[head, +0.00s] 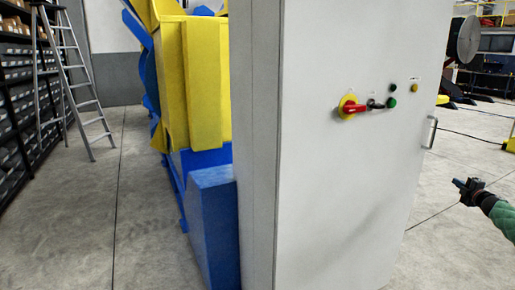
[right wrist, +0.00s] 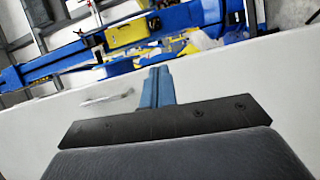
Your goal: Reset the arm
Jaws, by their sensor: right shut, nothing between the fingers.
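My right gripper (head: 459,183) is at the right edge of the head view, to the right of a tall grey cabinet (head: 325,200). It is shut and holds nothing. In the right wrist view the closed blue-grey fingers (right wrist: 157,88) stick up past a dark bar, with the cabinet's pale surface (right wrist: 225,80) behind them. My left gripper is in neither view.
The cabinet carries a red rotary switch on a yellow plate (head: 351,107), a green button (head: 393,87) and a metal handle (head: 431,132). A yellow and blue machine (head: 200,80) stands behind it. A stepladder (head: 75,75) and shelves (head: 20,100) are at left. Floor between is clear.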

